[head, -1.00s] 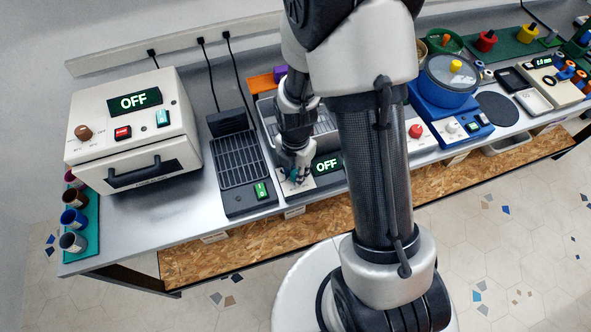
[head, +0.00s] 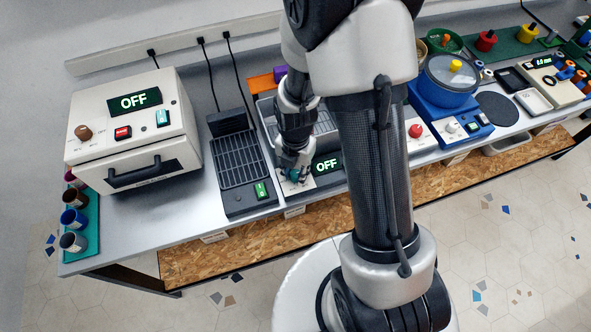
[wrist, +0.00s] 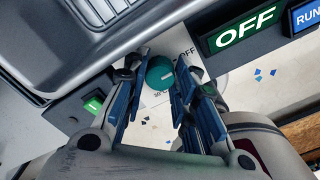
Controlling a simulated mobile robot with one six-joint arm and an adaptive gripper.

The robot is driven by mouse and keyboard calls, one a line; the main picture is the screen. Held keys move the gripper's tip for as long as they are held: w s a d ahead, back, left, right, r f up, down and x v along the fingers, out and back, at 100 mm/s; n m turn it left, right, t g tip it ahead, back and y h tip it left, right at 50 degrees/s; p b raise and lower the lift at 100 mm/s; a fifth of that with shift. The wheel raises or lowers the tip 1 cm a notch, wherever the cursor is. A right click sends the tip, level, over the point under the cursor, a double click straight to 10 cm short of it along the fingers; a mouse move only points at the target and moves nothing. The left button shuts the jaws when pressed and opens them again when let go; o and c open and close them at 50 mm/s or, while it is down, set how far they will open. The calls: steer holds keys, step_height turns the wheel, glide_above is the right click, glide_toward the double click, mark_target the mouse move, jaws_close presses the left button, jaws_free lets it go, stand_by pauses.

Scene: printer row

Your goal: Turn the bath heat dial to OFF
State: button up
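The bath heat dial is a teal round knob (wrist: 160,73) on the white front panel of the bath, seen in the wrist view. Printed marks surround it, with OFF to its upper right. The bath's display (wrist: 247,29) reads OFF in white on green; it also shows in the head view (head: 327,165). My gripper (wrist: 157,78) has its blue-padded fingers apart, one on each side of the dial. A gap shows on the left; I cannot tell whether the right finger touches. In the head view, my gripper (head: 294,176) is over the panel and mostly hides the dial.
A blue RUN button (wrist: 307,15) is right of the display. The metal bath tub (wrist: 95,20) lies beyond the dial. A black rack unit with a green switch (head: 262,190) stands close on the left. A white oven (head: 130,130) stands further left, its display reading OFF.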

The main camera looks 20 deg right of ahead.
steer(key=o, duration=0.4)
step_height(320, 180, up, 12)
stand_by(0.6)
stand_by(0.3)
step_height(320, 180, up, 11)
steer(key=m+t, duration=0.2)
steer(key=m, duration=1)
glide_above(295, 174)
steer(key=s, duration=0.5)
steer(key=s+r+m+t, duration=0.2)
steer(key=s+r+m, duration=0.4)
steer(key=s+m, duration=0.4)
steer(key=m, duration=0.5)
steer(key=shift+r+t, duration=0.25)
steer(key=shift+t, duration=0.05)
